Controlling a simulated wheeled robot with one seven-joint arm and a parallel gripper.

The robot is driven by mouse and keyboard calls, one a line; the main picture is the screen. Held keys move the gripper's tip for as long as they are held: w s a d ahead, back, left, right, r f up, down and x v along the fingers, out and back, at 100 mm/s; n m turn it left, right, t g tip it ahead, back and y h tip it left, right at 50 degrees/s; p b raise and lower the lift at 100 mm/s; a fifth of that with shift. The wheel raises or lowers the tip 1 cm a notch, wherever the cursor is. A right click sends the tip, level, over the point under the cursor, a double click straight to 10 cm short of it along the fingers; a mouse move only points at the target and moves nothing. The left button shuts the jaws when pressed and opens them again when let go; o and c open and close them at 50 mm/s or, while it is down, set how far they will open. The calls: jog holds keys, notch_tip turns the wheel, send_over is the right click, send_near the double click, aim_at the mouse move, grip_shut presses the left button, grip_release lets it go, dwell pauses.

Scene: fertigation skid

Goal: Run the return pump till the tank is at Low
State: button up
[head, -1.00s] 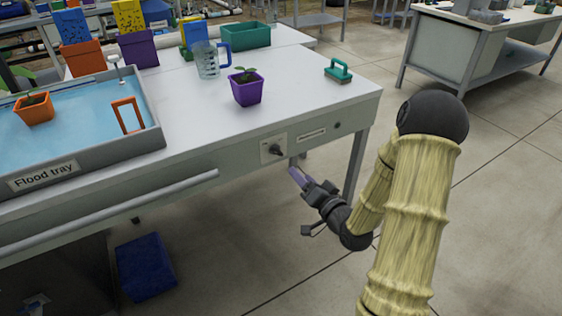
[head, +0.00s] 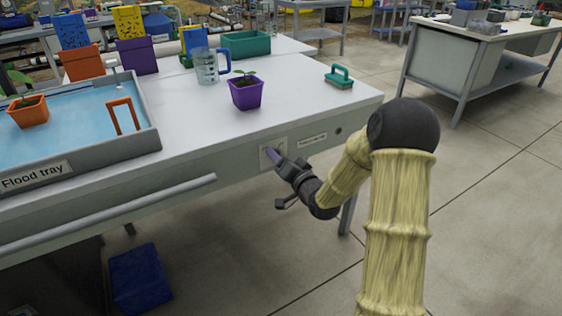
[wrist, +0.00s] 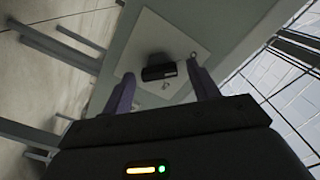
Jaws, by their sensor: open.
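A pale switch plate (head: 272,153) is set in the front apron of the white bench. In the wrist view its black knob (wrist: 159,72) shows on the plate (wrist: 178,42), between my two purple fingertips. My gripper (head: 273,156) is open in front of the plate and hides the knob in the head view; the wrist view also shows my gripper (wrist: 163,88) with the fingers apart. I cannot tell whether a finger touches the knob. The flood tray (head: 85,157) at the left holds blue water; a white float gauge (head: 117,77) stands at its rear edge, its reading too small to tell.
On the bench are a purple pot (head: 246,93) with a seedling, a clear jug (head: 206,67), a green-handled brush (head: 339,78) and a green bin (head: 246,43). A rail (head: 110,213) runs along the front left. A blue crate (head: 139,279) lies below.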

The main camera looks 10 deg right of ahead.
jog(key=c, duration=1)
jog(key=shift+m+p, duration=0.3)
jog(key=shift+p, duration=0.15)
jog(key=shift+f+m+p, duration=0.2)
jog(key=shift+m+p, duration=3.2)
jog(key=shift+m, duration=0.95)
jog(key=shift+f+m+p, duration=0.2)
jog(key=shift+m+p, duration=3.2)
jog(key=shift+m, duration=0.95)
